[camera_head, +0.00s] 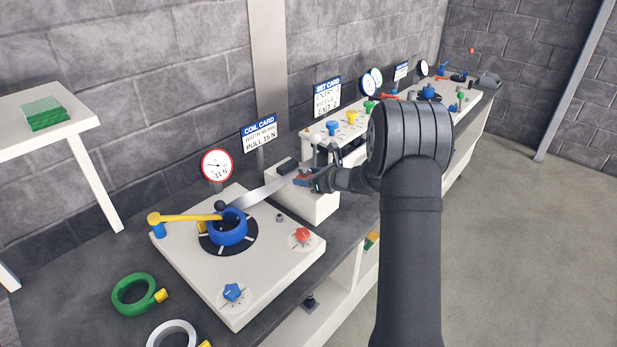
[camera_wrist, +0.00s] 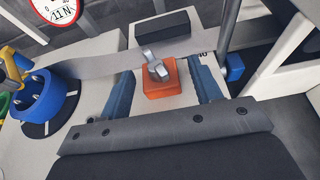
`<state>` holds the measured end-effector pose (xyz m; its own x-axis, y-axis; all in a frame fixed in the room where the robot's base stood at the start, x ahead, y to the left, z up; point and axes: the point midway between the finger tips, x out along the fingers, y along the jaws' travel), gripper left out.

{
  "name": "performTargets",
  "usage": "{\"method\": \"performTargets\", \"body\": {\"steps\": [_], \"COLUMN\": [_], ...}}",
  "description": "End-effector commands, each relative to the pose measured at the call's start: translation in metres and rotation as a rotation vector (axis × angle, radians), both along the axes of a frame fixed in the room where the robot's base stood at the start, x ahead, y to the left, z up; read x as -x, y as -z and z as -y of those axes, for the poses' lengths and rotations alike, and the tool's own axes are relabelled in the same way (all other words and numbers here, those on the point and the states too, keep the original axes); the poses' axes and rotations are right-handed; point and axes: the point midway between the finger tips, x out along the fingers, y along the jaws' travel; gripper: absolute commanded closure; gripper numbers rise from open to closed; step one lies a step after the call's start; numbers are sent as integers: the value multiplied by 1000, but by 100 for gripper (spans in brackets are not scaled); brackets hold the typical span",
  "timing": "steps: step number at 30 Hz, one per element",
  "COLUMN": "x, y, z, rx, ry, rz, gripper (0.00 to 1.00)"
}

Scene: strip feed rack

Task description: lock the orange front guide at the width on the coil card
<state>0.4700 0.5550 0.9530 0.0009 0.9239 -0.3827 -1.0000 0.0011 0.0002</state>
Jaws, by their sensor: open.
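The orange front guide (camera_wrist: 160,88) sits on a white block (camera_head: 305,203), with a grey lever-like clamp (camera_wrist: 155,68) on top. My gripper (camera_wrist: 164,74) is open, its two blue fingers on either side of the orange guide; I cannot tell whether they touch it. In the head view my gripper (camera_head: 312,180) largely covers the guide. A metal strip (camera_head: 266,190) runs from the blue coil hub (camera_head: 229,228) past the guide. A dark rear guide (camera_wrist: 162,25) lies on the strip's far side. The coil card (camera_head: 260,134) shows a width too small to read surely, and a pull of 15 N.
A red-rimmed gauge (camera_head: 217,165) reads about 11 N. A yellow arm (camera_head: 186,217) rests against the coil. Red (camera_head: 302,235) and blue (camera_head: 233,292) knobs stand on the white plate. Green (camera_head: 133,294) and white rings lie at the front left. More stations stand to the right.

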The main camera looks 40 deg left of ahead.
Motion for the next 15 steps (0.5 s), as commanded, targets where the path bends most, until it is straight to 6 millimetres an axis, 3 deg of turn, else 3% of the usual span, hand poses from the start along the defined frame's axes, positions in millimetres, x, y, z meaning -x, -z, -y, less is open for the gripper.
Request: {"method": "performTargets", "body": {"steps": [3, 12, 15], "x": [0, 0, 0], "y": [0, 0, 0], "z": [0, 0, -2], "rx": [0, 0, 0], "ry": [0, 0, -1], "rz": [0, 0, 1], "gripper": [44, 100, 100]}}
